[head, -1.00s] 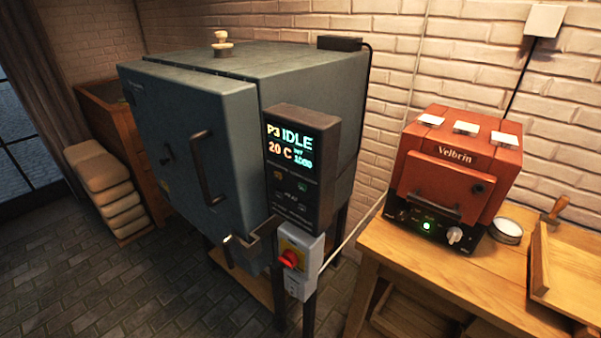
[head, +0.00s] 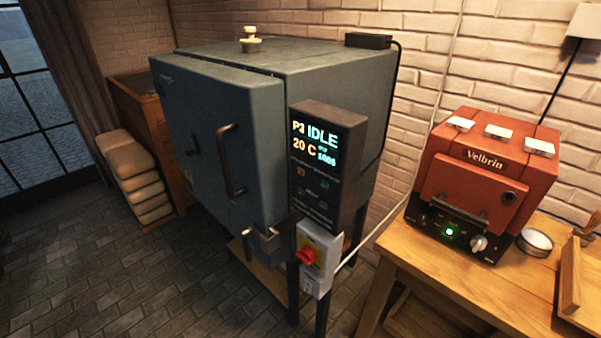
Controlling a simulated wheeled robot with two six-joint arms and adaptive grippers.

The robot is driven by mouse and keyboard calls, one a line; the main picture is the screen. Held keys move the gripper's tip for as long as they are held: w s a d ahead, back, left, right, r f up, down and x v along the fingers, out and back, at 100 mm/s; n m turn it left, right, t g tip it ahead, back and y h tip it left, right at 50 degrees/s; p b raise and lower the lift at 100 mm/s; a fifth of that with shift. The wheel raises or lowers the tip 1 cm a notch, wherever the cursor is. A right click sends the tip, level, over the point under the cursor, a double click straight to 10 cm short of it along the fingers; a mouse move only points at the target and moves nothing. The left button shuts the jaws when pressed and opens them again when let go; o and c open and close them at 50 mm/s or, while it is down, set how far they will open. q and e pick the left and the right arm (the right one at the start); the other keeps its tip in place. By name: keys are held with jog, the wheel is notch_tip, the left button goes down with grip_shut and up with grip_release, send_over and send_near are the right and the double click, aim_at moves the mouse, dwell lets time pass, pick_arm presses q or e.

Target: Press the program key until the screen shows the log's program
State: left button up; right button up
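A large grey-blue kiln (head: 215,140) stands against the brick wall with its door closed. A dark control panel (head: 326,185) is mounted at its front right corner. The panel's lit screen (head: 314,146) reads "P3 IDLE", "20 C" and a smaller number that looks like 1000 or 1080. Small keys (head: 312,181) sit below the screen; their labels are too small to read. No log is recognisable in view. Neither of my grippers is in view.
A grey switch box with a red rotary switch (head: 307,257) hangs below the panel. A small red oven marked Velbrin (head: 484,170) stands on a wooden table (head: 440,268) at right. Stacked pale bags (head: 135,180) stand at left. The tiled floor (head: 120,270) in front is clear.

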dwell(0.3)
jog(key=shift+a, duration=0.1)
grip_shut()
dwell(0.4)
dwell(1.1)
